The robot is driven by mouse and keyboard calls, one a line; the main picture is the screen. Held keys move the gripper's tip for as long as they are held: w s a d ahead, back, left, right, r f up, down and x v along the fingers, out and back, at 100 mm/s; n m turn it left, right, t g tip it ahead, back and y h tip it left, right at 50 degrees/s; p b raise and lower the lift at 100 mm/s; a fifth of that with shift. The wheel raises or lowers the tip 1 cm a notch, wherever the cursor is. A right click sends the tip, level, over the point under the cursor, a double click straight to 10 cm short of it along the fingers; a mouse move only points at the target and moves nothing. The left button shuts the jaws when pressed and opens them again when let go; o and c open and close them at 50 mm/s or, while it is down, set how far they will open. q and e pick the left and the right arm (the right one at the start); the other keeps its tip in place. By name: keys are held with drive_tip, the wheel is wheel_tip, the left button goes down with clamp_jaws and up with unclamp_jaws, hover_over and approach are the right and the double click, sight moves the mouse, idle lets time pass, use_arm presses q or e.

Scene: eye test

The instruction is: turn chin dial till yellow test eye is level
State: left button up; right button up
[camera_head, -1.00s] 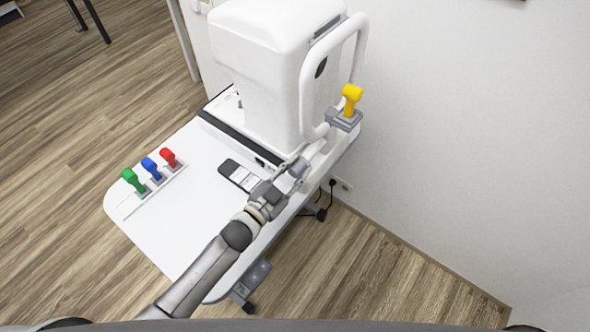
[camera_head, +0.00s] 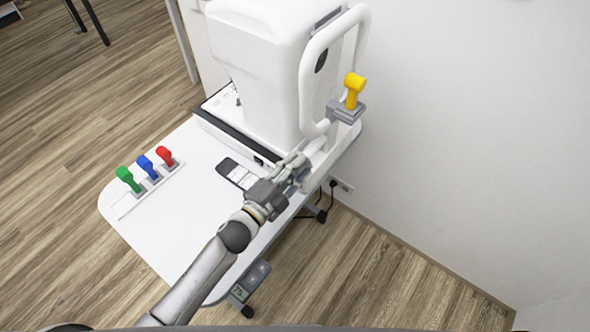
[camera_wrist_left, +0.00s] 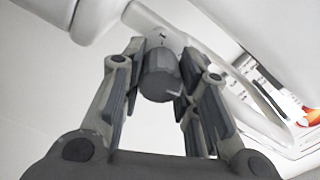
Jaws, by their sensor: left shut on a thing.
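The yellow test eye (camera_head: 354,92) sits on a grey holder (camera_head: 345,111) at the right side of the white machine (camera_head: 265,70). I cannot tell from this angle whether it is level. The chin dial (camera_wrist_left: 157,86) is a dark grey cylinder with a small light pointer, on a white mount. My left gripper (camera_head: 298,165) reaches under the machine's tube frame. In the left wrist view its fingers (camera_wrist_left: 160,88) are closed around the dial from both sides. In the head view the gripper hides the dial. My right gripper is not in view.
A white table (camera_head: 185,215) carries the machine. Green (camera_head: 128,178), blue (camera_head: 148,166) and red (camera_head: 165,156) test eyes stand in a rack on its left. A black-and-white device (camera_head: 238,173) lies beside my gripper. A wall (camera_head: 470,140) is on the right.

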use_arm(q)
drive_tip(key=shift+m+b, duration=0.3)
drive_tip(key=shift+m, duration=0.8)
drive_tip(key=o, duration=1)
drive_tip(key=v, duration=1.2)
